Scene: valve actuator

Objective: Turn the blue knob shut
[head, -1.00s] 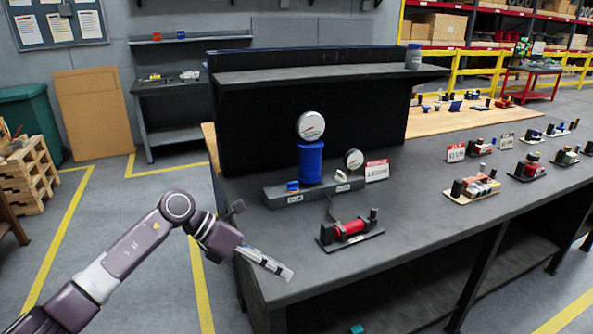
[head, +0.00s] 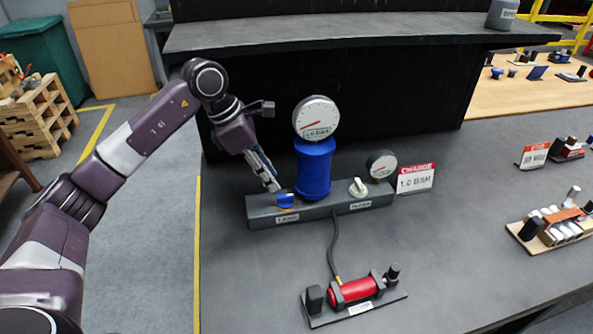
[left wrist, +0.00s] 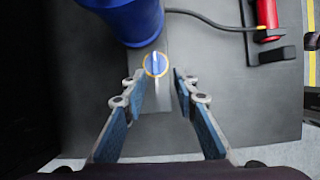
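The blue knob (head: 285,200) sits on the left end of the grey manifold block (head: 322,208). In the left wrist view the blue knob (left wrist: 156,64) has a yellow ring and a pale mark, and it lies ahead of and between the spread fingers. My left gripper (head: 272,186) is just above and behind the knob in the head view. In the left wrist view the gripper (left wrist: 157,80) is open and empty, and I cannot tell whether it touches the knob. A blue cylinder (head: 313,168) with a dial gauge (head: 317,118) stands beside it. My right gripper is not in view.
A white knob (head: 358,187) and a smaller gauge (head: 381,164) are on the block's right end, by a red-and-white charge sign (head: 416,178). A hose runs to a red cylinder unit (head: 354,292) in front. A shelf (head: 350,34) overhangs behind.

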